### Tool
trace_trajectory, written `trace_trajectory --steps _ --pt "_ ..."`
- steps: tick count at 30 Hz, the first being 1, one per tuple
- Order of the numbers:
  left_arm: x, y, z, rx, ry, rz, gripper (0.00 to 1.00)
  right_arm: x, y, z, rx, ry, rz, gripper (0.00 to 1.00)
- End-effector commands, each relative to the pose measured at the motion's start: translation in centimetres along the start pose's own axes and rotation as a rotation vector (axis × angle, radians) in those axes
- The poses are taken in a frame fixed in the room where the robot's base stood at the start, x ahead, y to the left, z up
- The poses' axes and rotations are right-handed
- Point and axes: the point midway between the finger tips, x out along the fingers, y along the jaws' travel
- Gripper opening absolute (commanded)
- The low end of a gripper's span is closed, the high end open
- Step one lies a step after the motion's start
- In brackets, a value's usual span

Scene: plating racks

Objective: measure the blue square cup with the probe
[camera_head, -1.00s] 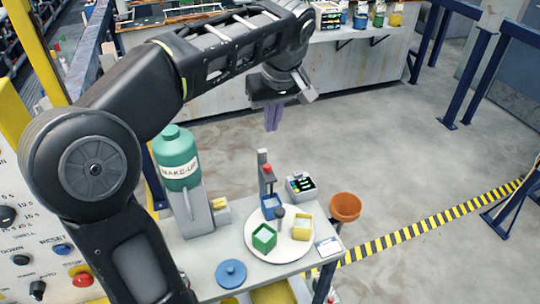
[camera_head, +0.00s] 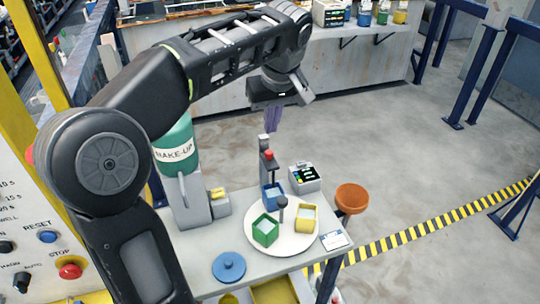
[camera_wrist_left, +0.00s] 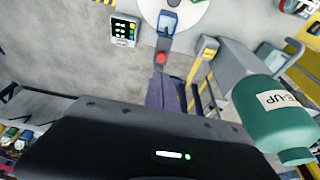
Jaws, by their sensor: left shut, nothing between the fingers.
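The blue square cup (camera_head: 273,200) stands on a round white plate (camera_head: 300,246), with a green square cup (camera_head: 264,232) and a yellow one (camera_head: 305,219). It also shows at the top of the left wrist view (camera_wrist_left: 166,24). A grey post with a red top (camera_head: 267,160) stands just behind the blue cup. A dark knob on a stem (camera_head: 282,203) stands among the cups. I cannot tell which part is the probe. My left gripper (camera_head: 274,118) is shut and empty, its purple fingers pointing down above and behind the post. My right gripper is not in view.
A small meter with a lit display (camera_head: 304,177) stands right of the post. The green MAKE-UP bottle (camera_head: 176,150) stands left. A blue lid (camera_head: 229,266) lies at the front and an orange bowl (camera_head: 351,198) hangs right. Open floor lies beyond the bench.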

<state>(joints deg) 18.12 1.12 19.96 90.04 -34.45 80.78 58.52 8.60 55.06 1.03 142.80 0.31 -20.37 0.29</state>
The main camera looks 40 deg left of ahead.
Motion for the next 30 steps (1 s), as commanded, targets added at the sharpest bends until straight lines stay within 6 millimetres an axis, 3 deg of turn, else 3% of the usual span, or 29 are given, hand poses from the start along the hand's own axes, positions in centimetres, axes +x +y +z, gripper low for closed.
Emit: trace_trajectory --steps 4,10,25,30 --pt "3.0 -0.1 0.0 0.0 -0.004 -0.005 0.0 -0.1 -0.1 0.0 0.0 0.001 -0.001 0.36" --pt "5.6 -0.1 0.8 0.0 -0.002 -0.003 0.0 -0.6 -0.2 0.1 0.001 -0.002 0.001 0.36" --pt "6.6 0.0 1.2 -0.001 -0.001 0.0 0.0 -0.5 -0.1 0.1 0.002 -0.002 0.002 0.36" --pt "8.5 0.0 1.8 0.0 -0.001 0.0 0.0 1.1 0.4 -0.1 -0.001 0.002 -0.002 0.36"
